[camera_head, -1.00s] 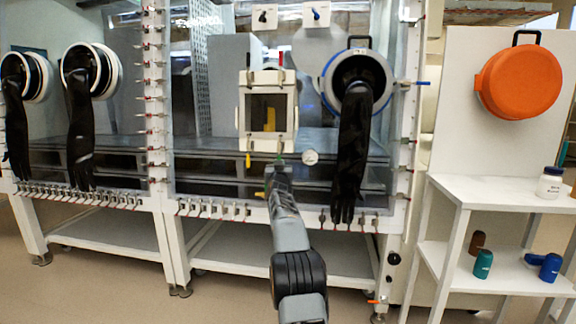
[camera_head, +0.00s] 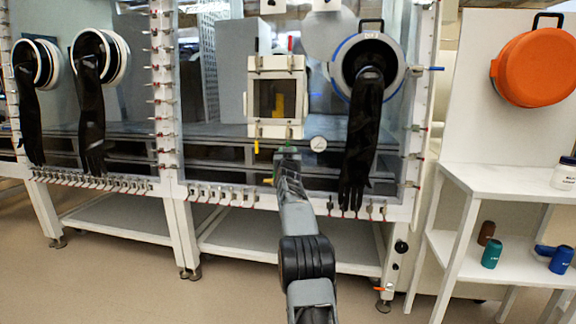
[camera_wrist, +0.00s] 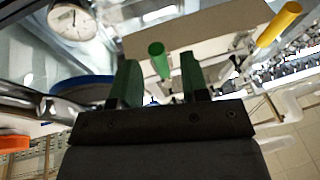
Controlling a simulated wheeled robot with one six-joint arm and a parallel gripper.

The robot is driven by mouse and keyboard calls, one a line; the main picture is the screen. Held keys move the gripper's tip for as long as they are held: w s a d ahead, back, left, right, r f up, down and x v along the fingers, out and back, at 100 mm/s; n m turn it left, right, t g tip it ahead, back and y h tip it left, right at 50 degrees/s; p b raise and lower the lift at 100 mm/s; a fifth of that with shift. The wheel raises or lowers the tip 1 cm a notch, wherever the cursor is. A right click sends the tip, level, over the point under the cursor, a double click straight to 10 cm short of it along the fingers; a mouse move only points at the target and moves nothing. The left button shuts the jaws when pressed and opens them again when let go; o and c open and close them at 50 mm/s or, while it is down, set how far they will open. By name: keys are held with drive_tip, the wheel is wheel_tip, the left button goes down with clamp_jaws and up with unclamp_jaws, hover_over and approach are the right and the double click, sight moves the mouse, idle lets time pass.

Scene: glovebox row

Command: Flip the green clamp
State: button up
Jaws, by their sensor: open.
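The green clamp shows its round green handle (camera_wrist: 158,57) in the wrist view, just ahead of the gap between my fingers. In the head view, a small bit of the green clamp (camera_head: 289,145) shows at the tip of my arm, below the lower right of the pale framed window (camera_head: 275,131); my arm hides most of the rest. My gripper (camera_wrist: 162,73) has its two green fingers apart, one to each side of the handle's line, with nothing held. I cannot tell whether the fingertips reach around the handle. A yellow clamp handle (camera_wrist: 279,23) stands to the right.
A round gauge (camera_head: 318,143) sits right of the green clamp. A glove port with a hanging black glove (camera_head: 361,137) is farther right. A white shelf (camera_head: 500,182) with bottles stands at the right; open floor lies front left.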

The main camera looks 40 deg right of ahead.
drive_tip(key=b+v, duration=0.1)
drive_tip(key=v, duration=1.2)
drive_tip(key=shift+s, duration=0.1)
idle(0.6)
drive_tip(key=s+a+r+n+g+y+p, duration=0.25)
drive_tip(key=a+r+y+p, duration=0.3)
drive_tip(key=a+p, duration=0.5)
drive_tip(key=s+a+r+n+g+y+p, duration=0.2)
drive_tip(key=s+a+r+n+y+p, duration=0.25)
drive_tip(key=a+p, duration=0.65)
drive_tip(key=s+a+r+g+y+p, duration=0.1)
drive_tip(key=s+a+g+p, duration=0.1)
drive_tip(key=s+a+p, duration=0.2)
drive_tip(key=s+a+r+g+y+p, duration=0.1)
drive_tip(key=s+a+r+g+p, duration=0.1)
drive_tip(key=s+p, duration=0.4)
drive_tip(key=s+a+r+n+g+y+p, duration=0.1)
drive_tip(key=s+a+r+g+p, duration=0.1)
drive_tip(key=s+a+g+p, duration=0.2)
drive_tip(key=s+a+p, duration=0.1)
drive_tip(key=s+a, duration=0.2)
drive_tip(key=s, duration=0.4)
drive_tip(key=shift+r+p, duration=0.2)
drive_tip(key=shift+p, duration=0.15)
drive_tip(key=shift+s+a, duration=0.1)
